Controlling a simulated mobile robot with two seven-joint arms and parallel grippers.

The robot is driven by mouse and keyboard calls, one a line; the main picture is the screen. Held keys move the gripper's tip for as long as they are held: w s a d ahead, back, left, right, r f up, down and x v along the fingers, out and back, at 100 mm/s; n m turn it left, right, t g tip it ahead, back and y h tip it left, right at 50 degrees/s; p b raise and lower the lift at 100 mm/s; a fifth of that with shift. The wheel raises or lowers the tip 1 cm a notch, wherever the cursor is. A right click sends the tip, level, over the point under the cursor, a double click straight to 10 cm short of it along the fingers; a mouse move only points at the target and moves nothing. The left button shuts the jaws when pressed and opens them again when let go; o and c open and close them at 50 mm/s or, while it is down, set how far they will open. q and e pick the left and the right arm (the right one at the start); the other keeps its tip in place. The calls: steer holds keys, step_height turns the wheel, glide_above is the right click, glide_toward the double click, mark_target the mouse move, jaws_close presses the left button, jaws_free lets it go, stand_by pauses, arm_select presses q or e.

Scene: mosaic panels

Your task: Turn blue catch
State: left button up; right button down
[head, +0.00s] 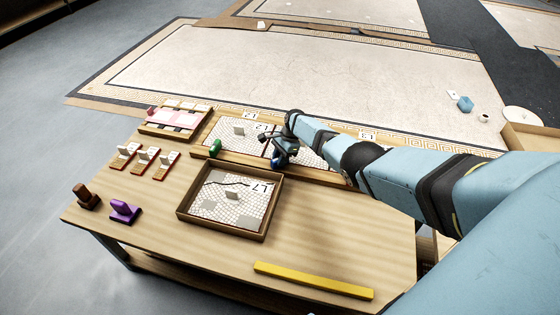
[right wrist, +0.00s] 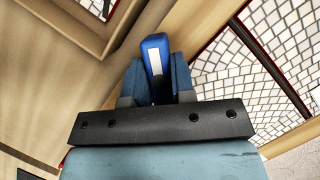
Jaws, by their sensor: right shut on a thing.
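The blue catch (right wrist: 155,58) stands on the wooden frame rail in the right wrist view, with a white stripe on its face. My right gripper (right wrist: 154,80) has its two fingers closed on either side of it. In the head view the blue catch (head: 278,161) shows as a small blue patch at the front rail of the mosaic panels, partly hidden by my right gripper (head: 280,152). How far the catch is turned I cannot tell. My left gripper is not in view.
A green catch (head: 215,147) sits on the same rail to the left. A framed mosaic tray L7 (head: 185,205) stands in front. A yellow bar (head: 313,281), a purple block (head: 124,211) and a brown block (head: 86,196) lie on the table. Bare wood (head: 340,235) is free at the front right.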

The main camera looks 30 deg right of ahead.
steer(key=shift+f+n+g+b, duration=0.2)
steer(key=shift+n+g+b, duration=0.3)
steer(key=shift+n, duration=0.5)
steer(key=n+g+b, duration=0.1)
steer(key=n+b, duration=0.1)
steer(key=n, duration=0.1)
steer(key=shift+n, duration=0.3)
steer(key=shift+n+h+b, duration=0.3)
steer(key=shift+n+b, duration=0.15)
steer(key=shift+n, duration=0.15)
steer(key=shift+r+n+g, duration=0.1)
steer(key=shift+n+g, duration=0.2)
steer(key=shift+n+b, duration=0.4)
steer(key=shift+n, duration=0.1)
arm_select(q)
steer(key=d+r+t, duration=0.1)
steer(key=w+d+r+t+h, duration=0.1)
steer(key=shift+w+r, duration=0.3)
arm_select(e)
steer(key=shift+r+h, duration=0.1)
steer(key=shift+h, duration=0.2)
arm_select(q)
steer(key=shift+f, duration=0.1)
arm_select(e)
steer(key=c, duration=1)
jaws_free()
steer(key=shift+o, duration=0.2)
